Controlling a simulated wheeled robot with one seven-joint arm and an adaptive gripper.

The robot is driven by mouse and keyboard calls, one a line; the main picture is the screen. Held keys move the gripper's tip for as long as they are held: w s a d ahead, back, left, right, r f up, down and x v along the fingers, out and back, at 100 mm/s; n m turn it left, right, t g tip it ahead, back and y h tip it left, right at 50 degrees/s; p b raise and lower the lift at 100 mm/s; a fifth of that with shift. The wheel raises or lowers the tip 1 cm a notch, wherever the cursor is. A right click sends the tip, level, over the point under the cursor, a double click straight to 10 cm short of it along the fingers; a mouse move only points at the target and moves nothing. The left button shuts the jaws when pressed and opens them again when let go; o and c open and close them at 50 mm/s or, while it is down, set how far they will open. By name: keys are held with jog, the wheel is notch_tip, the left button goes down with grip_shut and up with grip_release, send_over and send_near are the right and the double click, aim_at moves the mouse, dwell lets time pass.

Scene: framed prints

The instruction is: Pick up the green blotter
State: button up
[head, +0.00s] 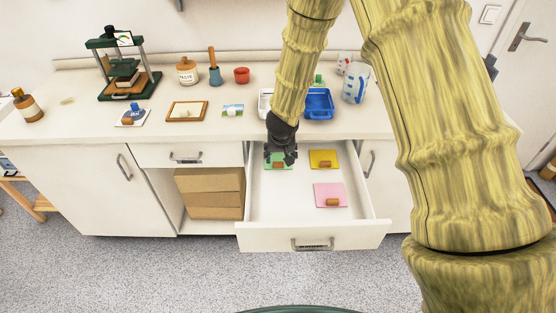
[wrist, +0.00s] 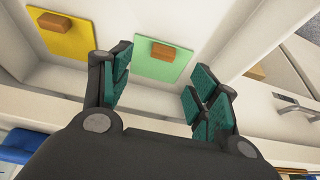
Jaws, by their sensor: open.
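The green blotter (head: 270,161) is a flat green square with a brown wooden block handle, lying in the back left of the open drawer (head: 263,220). In the wrist view the blotter (wrist: 150,69) lies beyond and between my fingertips, with its handle (wrist: 172,51) near its upper edge. My gripper (head: 280,160) is over the blotter and hides part of it in the head view. In the wrist view my gripper (wrist: 158,85) is open, with nothing between its green finger pads.
A yellow blotter (head: 323,159) and a pink blotter (head: 330,195) lie in the same drawer. The drawer walls and the counter edge (head: 200,136) are close to my gripper. A blue tray (head: 319,103) stands on the counter above. The drawer's front left is bare.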

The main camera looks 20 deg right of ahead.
aim_at(278, 162)
jog(key=x, duration=0.3)
jog(key=shift+w+a+f, duration=0.2)
jog(key=shift+w+f, duration=0.05)
jog(key=shift+w, duration=0.2)
jog(key=shift+d+f+p, duration=0.1)
jog(key=shift+f+p, duration=0.2)
jog(key=shift+f, duration=0.2)
jog(key=shift+x, duration=1.65)
jog(key=shift+w, duration=0.15)
jog(key=c, duration=1.1)
